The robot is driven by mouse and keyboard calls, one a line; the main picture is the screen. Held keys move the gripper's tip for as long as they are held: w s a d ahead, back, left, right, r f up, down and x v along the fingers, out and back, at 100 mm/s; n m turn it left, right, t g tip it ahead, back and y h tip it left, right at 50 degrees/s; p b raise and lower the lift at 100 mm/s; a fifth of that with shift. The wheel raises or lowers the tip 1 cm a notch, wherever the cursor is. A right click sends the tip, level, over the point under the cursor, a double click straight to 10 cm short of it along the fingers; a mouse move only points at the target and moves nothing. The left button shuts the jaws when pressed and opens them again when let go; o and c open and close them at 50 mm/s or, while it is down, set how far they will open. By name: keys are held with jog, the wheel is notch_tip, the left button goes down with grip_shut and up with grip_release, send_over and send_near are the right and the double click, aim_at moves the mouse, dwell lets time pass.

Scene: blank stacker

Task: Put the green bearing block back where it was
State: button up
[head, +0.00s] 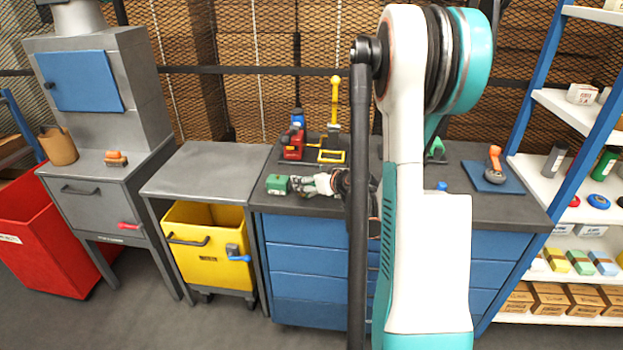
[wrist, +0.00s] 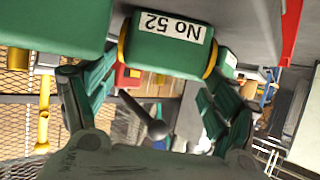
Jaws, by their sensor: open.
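The green bearing block (head: 277,184) sits on the dark top of the blue drawer bench, near its left front edge. In the wrist view the green block (wrist: 168,48) shows a white label reading "No 52" upside down and yellow rings at its ends. My gripper (head: 312,184) is just right of the block, low over the bench. In the wrist view my gripper (wrist: 165,78) has its fingers spread, with the block in line with the gap between them. I cannot tell whether a finger touches the block.
A red and yellow device (head: 293,145) and a yellow upright tool (head: 333,120) stand behind the block. A blue mat (head: 480,180) with an orange-handled tool lies at right. A large green surface (wrist: 50,25) fills the wrist view's upper left. The grey table (head: 205,170) at left is bare.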

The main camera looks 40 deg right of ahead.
jog(key=p+v, duration=0.3)
jog(key=v, duration=0.9)
